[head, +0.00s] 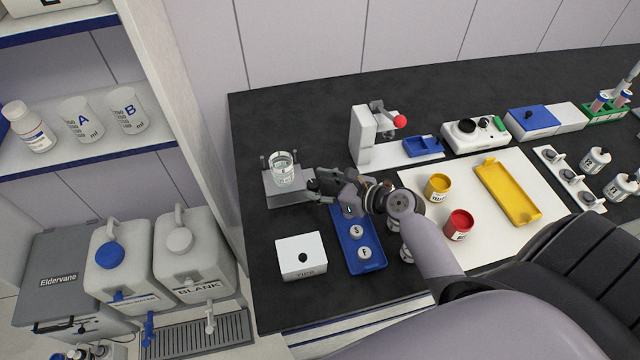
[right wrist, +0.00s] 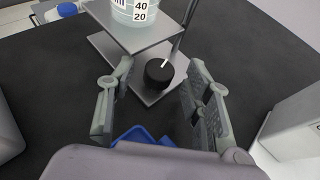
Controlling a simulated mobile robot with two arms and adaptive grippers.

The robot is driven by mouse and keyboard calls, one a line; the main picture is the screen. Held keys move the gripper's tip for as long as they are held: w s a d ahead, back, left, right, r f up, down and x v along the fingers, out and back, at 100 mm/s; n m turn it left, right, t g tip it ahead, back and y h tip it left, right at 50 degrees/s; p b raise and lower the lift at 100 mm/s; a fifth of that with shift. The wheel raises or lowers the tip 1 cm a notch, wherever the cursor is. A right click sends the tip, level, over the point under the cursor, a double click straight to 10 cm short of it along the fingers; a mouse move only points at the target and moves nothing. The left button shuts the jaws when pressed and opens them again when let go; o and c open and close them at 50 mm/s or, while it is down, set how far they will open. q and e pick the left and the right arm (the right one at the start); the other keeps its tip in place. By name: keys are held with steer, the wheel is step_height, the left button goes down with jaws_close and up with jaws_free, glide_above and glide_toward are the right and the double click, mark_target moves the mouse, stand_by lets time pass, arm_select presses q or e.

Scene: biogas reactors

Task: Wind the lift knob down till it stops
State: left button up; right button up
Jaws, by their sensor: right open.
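The lift is a grey two-plate stand (head: 278,201) near the left end of the black bench. Its black lift knob (right wrist: 159,73) has a white mark and sits at the lower plate's edge, below the raised upper plate (right wrist: 136,38). In the head view the knob (head: 313,185) shows small at my fingertips. A glass beaker (head: 284,172) with liquid stands on the upper plate. My right gripper (head: 320,186) is open. In the right wrist view its two fingers (right wrist: 150,78) are spread to either side of the knob, with gaps on both sides. My left gripper is not in view.
A blue tray (head: 374,262) with round white pieces lies under my right wrist. A white box (head: 301,256) with a black button stands front left. A white stand (head: 361,135) with a red ball is behind. Yellow (head: 437,187) and red (head: 458,225) pots are to the right.

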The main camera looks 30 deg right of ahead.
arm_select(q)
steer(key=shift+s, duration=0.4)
arm_select(e)
steer(key=shift+c, duration=0.6)
jaws_close()
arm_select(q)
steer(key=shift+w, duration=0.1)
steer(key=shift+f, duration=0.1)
arm_select(e)
steer(key=n+g+y, duration=0.1)
steer(key=n+g+y+b, duration=0.1)
steer(key=n, duration=0.1)
steer(key=n+g+y, duration=0.1)
steer(key=y, duration=0.1)
steer(key=shift+w+d+b, duration=0.3)
steer(key=shift+w+d, duration=0.05)
steer(key=shift+w, duration=0.05)
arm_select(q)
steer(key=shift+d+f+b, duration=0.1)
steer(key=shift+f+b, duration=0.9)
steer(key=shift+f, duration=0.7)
arm_select(e)
steer(key=shift+w+d+n+g+y, duration=0.15)
steer(key=shift+n+g+y, duration=0.55)
steer(key=shift+n+g, duration=0.5)
steer(key=shift+w+n+g+y, duration=0.15)
steer(key=shift+n+g+y, duration=0.55)
steer(key=shift+n+g, duration=0.5)
